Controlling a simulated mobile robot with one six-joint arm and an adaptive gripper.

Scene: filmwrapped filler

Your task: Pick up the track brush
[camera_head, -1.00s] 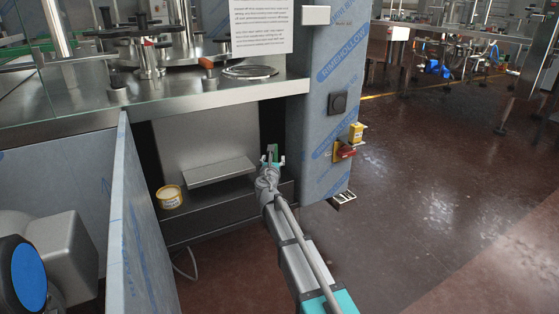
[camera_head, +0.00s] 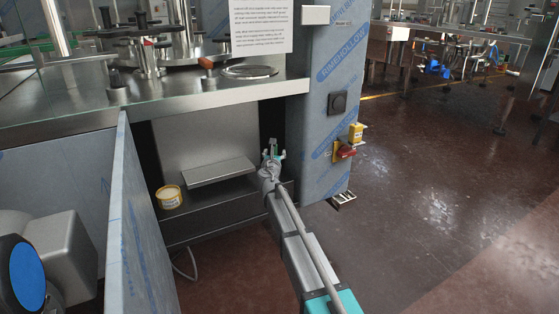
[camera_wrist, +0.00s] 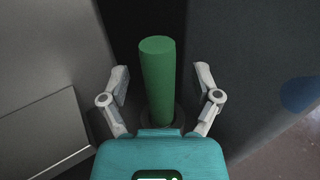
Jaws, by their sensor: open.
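The track brush shows in the wrist view as an upright green cylinder (camera_wrist: 158,75) with a dark round base at its lower end. My gripper (camera_wrist: 161,82) is open, with one finger on each side of the green cylinder and a visible gap on both sides. In the head view my gripper (camera_head: 273,154) is inside the right end of the machine's open lower bay. There the brush is small and mostly hidden by the gripper, so its details cannot be told.
A yellow-and-white tub (camera_head: 169,198) and a grey metal box (camera_head: 219,172) are on the bay shelf (camera_head: 225,204), left of my gripper. The film-wrapped blue column (camera_head: 335,100) stands close on the right. The worktop (camera_head: 200,98) overhangs the bay. An open door panel (camera_head: 135,230) stands at left.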

